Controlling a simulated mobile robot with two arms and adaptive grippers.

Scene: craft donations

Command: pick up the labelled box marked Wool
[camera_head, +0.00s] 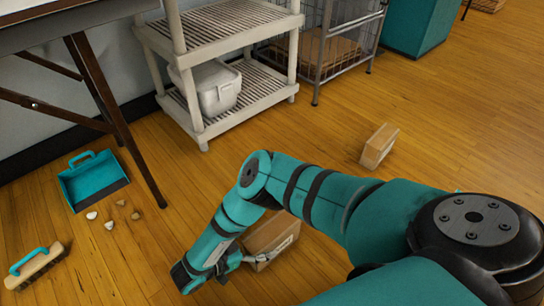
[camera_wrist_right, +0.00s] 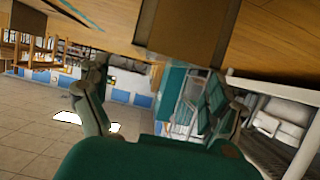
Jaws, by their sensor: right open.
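A brown cardboard box (camera_head: 272,235) lies on the wooden floor, partly hidden behind my right arm. A pale label shows on its near side, but I cannot read it. My right gripper (camera_head: 232,262) is low beside the box's left end, open. In the right wrist view the open fingers (camera_wrist_right: 155,78) point toward a brown box face (camera_wrist_right: 188,30), with nothing held between them. A second brown box (camera_head: 378,147) stands on the floor farther back to the right; no readable word shows on it. My left gripper is out of view.
A pale shelf rack (camera_head: 220,125) holds a white bin (camera_head: 216,88). A wire crate (camera_head: 325,45) stands beside it. A table leg (camera_head: 120,130), a teal dustpan (camera_head: 92,180), small scraps (camera_head: 108,224) and a brush (camera_head: 38,265) are at left. Floor at right is clear.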

